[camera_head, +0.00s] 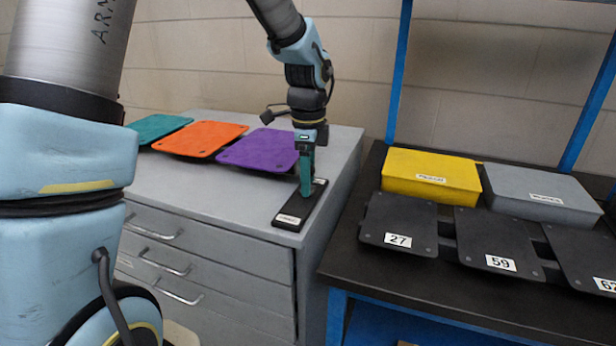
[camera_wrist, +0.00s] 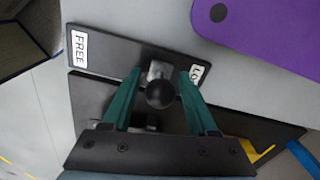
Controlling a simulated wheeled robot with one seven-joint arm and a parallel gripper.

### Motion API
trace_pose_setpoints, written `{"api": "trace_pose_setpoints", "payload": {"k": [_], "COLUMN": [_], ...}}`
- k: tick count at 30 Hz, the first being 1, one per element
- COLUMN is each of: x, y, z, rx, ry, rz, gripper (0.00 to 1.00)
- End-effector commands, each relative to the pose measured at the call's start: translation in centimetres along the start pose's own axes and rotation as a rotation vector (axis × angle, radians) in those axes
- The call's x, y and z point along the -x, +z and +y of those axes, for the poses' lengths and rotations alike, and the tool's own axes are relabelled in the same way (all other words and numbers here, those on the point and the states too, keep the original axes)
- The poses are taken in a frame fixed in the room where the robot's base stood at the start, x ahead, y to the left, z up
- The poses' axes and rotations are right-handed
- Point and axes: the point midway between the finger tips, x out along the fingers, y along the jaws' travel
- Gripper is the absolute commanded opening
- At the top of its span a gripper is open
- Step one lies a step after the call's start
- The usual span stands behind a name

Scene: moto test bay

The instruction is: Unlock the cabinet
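The grey cabinet (camera_head: 207,226) has several shut drawers with bar handles. On its top near the right front corner lies a black lock plate (camera_head: 290,221), which also shows in the wrist view (camera_wrist: 105,55). The plate has a FREE label (camera_wrist: 80,46) at one end and a partly hidden label starting "LO" (camera_wrist: 197,73) at the other. A black ball knob (camera_wrist: 160,94) stands on the plate, nearer the "LO" end. My gripper (camera_head: 306,190) points down over the plate. Its teal fingers (camera_wrist: 160,78) are apart, one on each side of the knob, with gaps showing.
Teal (camera_head: 160,128), orange (camera_head: 202,138) and purple (camera_head: 258,150) pads lie on the cabinet top behind the plate. To the right, a black-topped bench (camera_head: 375,275) with a blue frame holds a yellow box (camera_head: 430,172), a grey box (camera_head: 540,190) and numbered black panels (camera_head: 398,222).

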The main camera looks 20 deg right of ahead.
Motion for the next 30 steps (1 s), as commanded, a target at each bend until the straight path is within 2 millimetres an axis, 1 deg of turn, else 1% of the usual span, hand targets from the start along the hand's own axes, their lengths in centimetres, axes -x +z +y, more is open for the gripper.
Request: {"api": "trace_pose_setpoints", "payload": {"k": [1,2,15,30], "x": [0.01,0.02,0.03,0.05], "y": [0.0,0.0,0.0,-0.01], "z": [0.0,0.0,0.0,-0.01], "rx": [0.0,0.0,0.0,0.001], "ry": [0.0,0.0,0.0,0.0], "rz": [0.0,0.0,0.0,0.0], "gripper": [0.52,0.49,0.0,0.0]}}
